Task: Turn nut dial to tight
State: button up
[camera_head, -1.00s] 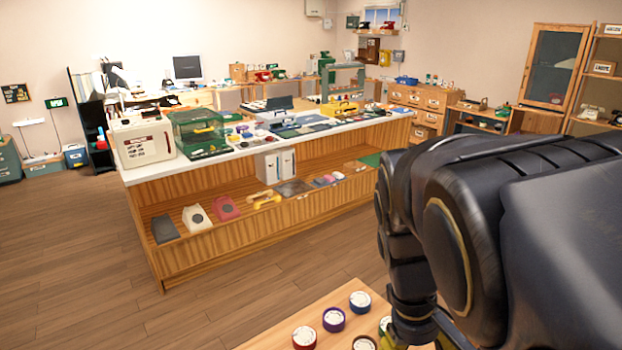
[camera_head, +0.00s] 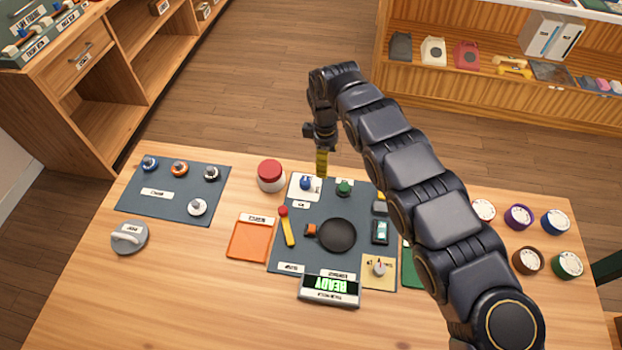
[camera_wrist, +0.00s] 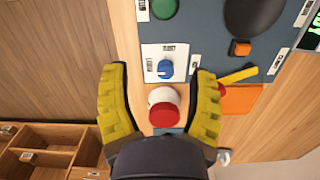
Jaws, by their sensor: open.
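A blue knob (camera_head: 305,184) sits on a small white plate (camera_head: 314,192) at the back left of a dark mat. The blue dial also shows in the wrist view (camera_wrist: 166,69), on its white plate with small labels that I cannot read clearly. A second dial, a pale knob with a red mark (camera_head: 379,267), sits on a yellow plate at the mat's front right. I cannot tell from the labels which is the nut dial. My gripper (camera_head: 321,170) points down above the table's back edge, near the white plate. Its yellow fingers (camera_wrist: 163,105) are wide apart and empty.
A red-topped white jar (camera_head: 270,174) stands just left of the white plate. Several coloured round pots stand at right. The table's front left is clear.

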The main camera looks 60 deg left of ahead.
aim_at(306, 181)
jog(key=shift+n+g+y, duration=0.3)
jog(key=shift+n, duration=0.4)
jog(key=s+a, duration=0.1)
jog(key=s+a+f, duration=0.1)
jog(key=s, duration=0.1)
jog(key=shift+s+a+f, duration=0.15)
jog(key=shift+s+a, duration=0.15)
jog(key=shift+s+a+f, duration=0.15)
jog(key=shift+s+f, duration=0.05)
jog(key=shift+f, duration=0.1)
notch_tip(306, 181, down, 7)
jog(key=shift+f, duration=0.1)
jog(key=shift+w, duration=0.1)
grip_shut()
